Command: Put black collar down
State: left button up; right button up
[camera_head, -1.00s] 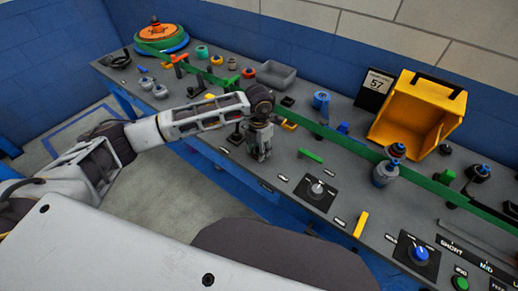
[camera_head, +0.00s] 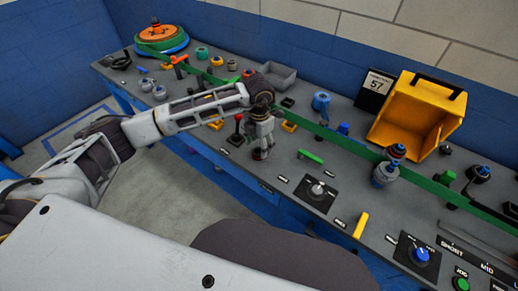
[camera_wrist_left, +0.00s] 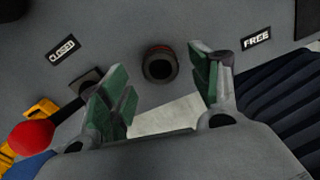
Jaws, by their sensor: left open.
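In the left wrist view a small dark round hollow piece with a reddish band, which I take for the black collar (camera_wrist_left: 160,66), stands on the grey panel top. It lies between the lines of my left fingers, just past their tips. My left gripper (camera_head: 260,152) is open, with green pads on both sides of the collar and a visible gap to each. In the head view it points down at the panel near its front edge, and the collar is mostly hidden by it. I cannot tell its exact height over the panel. My right gripper is not in view.
A red-knobbed lever (camera_head: 238,121) stands close left of the gripper. A dial box (camera_head: 316,192) sits to the right, with a green bar (camera_head: 310,156) behind it. A yellow bin (camera_head: 415,115) and grey tray (camera_head: 276,75) stand at the back.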

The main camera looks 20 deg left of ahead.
pick_arm(q)
notch_tip(320, 180, up, 9)
jog(key=shift+b, duration=0.4)
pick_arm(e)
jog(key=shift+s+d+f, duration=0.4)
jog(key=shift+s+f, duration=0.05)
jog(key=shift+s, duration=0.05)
pick_arm(q)
jog(key=shift+f, duration=0.1)
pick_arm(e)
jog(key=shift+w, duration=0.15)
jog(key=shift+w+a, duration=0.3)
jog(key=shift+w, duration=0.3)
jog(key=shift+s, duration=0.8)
